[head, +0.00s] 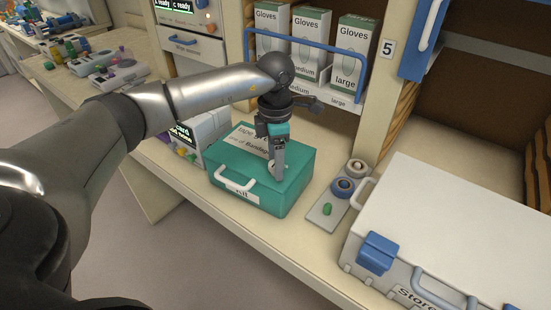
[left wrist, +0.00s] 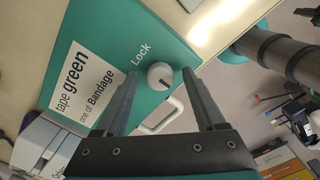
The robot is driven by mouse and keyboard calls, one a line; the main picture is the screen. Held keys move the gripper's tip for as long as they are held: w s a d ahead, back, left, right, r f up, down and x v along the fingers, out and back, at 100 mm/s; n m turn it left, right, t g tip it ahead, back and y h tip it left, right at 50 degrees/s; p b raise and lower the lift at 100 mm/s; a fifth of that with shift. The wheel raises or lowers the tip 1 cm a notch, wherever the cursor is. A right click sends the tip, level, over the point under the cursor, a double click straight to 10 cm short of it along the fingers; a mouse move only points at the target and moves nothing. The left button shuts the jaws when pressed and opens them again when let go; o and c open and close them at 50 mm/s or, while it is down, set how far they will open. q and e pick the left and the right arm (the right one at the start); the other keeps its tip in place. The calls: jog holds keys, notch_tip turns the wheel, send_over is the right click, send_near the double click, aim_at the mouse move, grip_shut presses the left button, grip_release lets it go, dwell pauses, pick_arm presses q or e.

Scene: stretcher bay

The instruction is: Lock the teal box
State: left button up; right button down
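The teal box (head: 260,180) sits on the bench with its lid closed and a white carry handle (head: 235,183) on its front. In the left wrist view, a round white knob (left wrist: 159,75) with a dark mark stands on the lid beside the word "Lock". A white label about green tape and bandage lies next to it. My left gripper (head: 281,172) points down over the lid. In the left wrist view its two fingers (left wrist: 160,72) are apart, with the knob between their tips in the picture; I cannot tell whether they touch it. My right gripper is not in view.
A grey plate with round dials and a green knob (head: 327,209) lies right of the box. A large white storage case (head: 450,220) stands further right. Glove boxes (head: 310,40) behind a blue rail stand at the back. Labelled grey equipment (head: 205,130) stands close behind-left.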

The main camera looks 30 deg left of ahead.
pick_arm(q)
jog(key=shift+r, duration=0.1)
notch_tip(320, 180, up, 15)
dwell(0.6)
dwell(0.3)
